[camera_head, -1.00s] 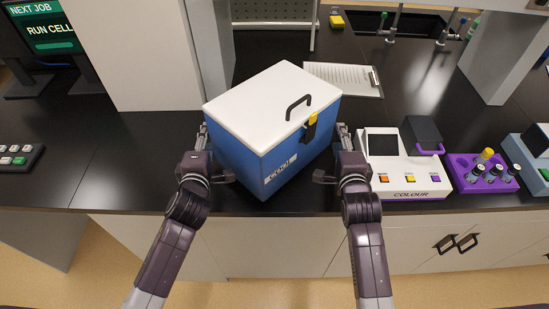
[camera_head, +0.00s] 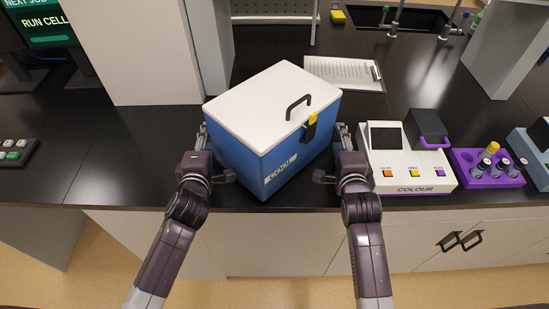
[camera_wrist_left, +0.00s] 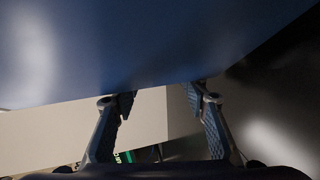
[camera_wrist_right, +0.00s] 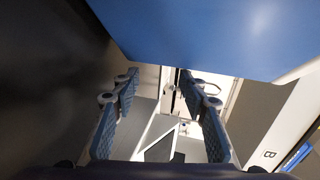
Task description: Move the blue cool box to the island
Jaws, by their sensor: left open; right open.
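The blue cool box (camera_head: 247,165) has a white lid with a dark handle and a yellow latch. In the head view it is between my two grippers, turned with a corner toward me, over the front of the black bench. My left gripper (camera_head: 212,155) is open at its left side, my right gripper (camera_head: 332,155) at its right side. Blue box surface fills the top of the left wrist view (camera_wrist_left: 150,45) and the right wrist view (camera_wrist_right: 210,35), with spread fingers below it. Contact with the box cannot be told. I cannot tell which surface is the island.
Right of the box stand a white colour meter (camera_head: 405,165), a purple rack (camera_head: 487,170) with vials, and another blue device. A clipboard (camera_head: 340,72) lies behind. Grey uprights (camera_head: 145,50) stand at back left and right.

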